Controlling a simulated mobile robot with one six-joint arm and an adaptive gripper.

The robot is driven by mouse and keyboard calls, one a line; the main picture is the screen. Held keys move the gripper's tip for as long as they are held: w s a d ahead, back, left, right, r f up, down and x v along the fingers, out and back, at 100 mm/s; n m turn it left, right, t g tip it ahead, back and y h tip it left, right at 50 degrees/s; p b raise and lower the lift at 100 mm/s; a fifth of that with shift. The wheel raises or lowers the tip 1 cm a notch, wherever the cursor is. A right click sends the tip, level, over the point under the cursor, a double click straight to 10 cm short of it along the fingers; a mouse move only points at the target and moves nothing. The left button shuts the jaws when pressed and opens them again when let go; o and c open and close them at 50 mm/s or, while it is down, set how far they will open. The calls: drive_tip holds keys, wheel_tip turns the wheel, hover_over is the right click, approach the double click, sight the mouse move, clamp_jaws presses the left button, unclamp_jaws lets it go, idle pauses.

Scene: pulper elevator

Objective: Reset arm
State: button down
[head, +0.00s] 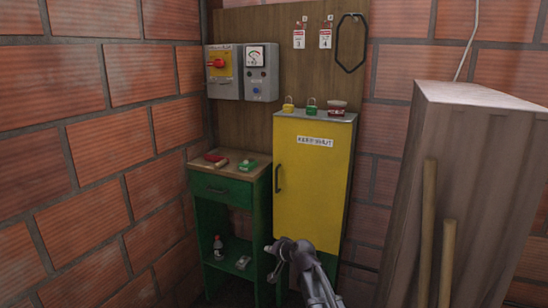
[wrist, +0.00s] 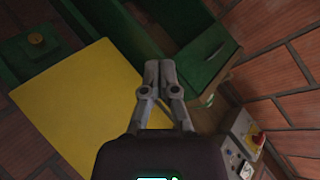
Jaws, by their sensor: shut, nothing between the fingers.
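My gripper (wrist: 160,67) shows in the wrist view with its two grey fingers together and nothing between them. In the head view my arm (head: 311,277) rises from the bottom edge, in front of the lower part of the yellow cabinet (head: 309,190). The yellow cabinet door also shows at the left of the wrist view (wrist: 78,108). The green workbench (head: 229,194) stands left of the cabinet, and its drawer front shows beyond my fingers in the wrist view (wrist: 208,58). My gripper holds no object.
Padlocks (head: 288,104) sit on the cabinet top. Red and green items lie on the workbench; a bottle (head: 218,247) is on its lower shelf. Control boxes (head: 222,71) hang on the back board. A tall wooden box (head: 455,190) and poles (head: 427,235) stand right. Brick walls enclose the corner.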

drive_tip(key=s+d+f+n+g+h, duration=0.1)
drive_tip(key=s+d+f+g+h, duration=0.35)
drive_tip(key=s+d, duration=0.65)
drive_tip(key=s+d+f+n+g+h, duration=0.1)
drive_tip(key=s+d+f+g+h, duration=0.3)
drive_tip(key=s+d, duration=0.7)
drive_tip(key=s+a+r+p, duration=0.1)
drive_tip(key=r+p, duration=1.1)
drive_tip(key=s+a+r+y+p, duration=0.1)
drive_tip(key=s+a+r+p, duration=0.1)
drive_tip(key=r+p, duration=1)
drive_tip(key=shift+a+r+g+p, duration=0.15)
drive_tip(key=shift+a+g+p, duration=0.1)
drive_tip(key=shift+g+p, duration=0.2)
